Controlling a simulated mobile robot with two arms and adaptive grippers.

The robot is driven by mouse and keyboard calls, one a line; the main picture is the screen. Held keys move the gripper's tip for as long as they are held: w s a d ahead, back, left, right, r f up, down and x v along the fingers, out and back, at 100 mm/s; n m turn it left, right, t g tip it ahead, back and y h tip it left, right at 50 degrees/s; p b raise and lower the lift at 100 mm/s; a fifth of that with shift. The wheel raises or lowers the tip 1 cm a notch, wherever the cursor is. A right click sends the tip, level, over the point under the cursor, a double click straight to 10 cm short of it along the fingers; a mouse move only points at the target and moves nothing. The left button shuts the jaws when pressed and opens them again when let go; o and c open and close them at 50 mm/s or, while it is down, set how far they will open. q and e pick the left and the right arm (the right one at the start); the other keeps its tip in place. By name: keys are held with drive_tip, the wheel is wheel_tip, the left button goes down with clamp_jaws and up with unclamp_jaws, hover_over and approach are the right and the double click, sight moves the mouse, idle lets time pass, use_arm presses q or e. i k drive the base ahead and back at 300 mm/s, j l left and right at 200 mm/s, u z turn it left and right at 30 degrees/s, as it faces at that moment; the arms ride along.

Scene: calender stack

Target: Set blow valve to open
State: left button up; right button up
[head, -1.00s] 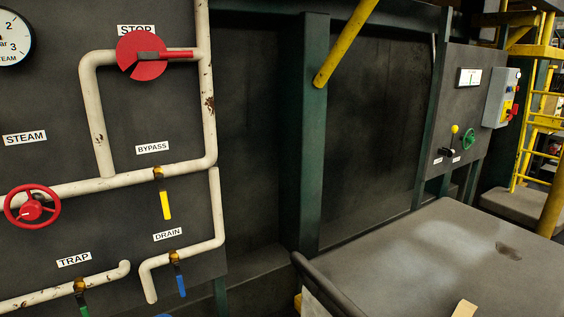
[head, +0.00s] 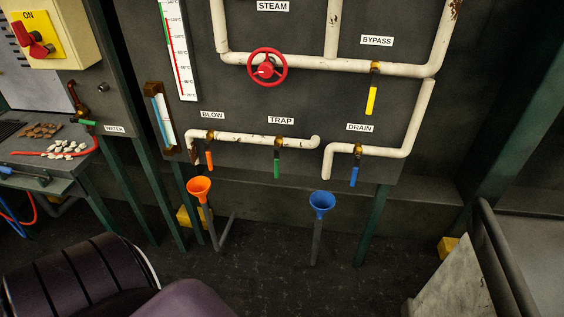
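The blow valve (head: 209,154) has an orange handle that hangs straight down from a brass body. It sits at the left end of the lower cream pipe (head: 245,139), under the BLOW label (head: 213,115). The pipe bends down at its left end above an orange funnel (head: 199,188). Neither of my grippers is in the head view, so nothing is seen touching the valve.
On the same pipe is the green-handled trap valve (head: 277,163). The blue drain valve (head: 354,175), yellow bypass valve (head: 371,99) and red steam wheel (head: 267,68) are nearby. A blue funnel (head: 321,203) stands below. A dark ribbed roll (head: 75,285) is at lower left.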

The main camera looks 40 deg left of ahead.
sight(206, 143)
drive_tip(key=u, duration=1.85)
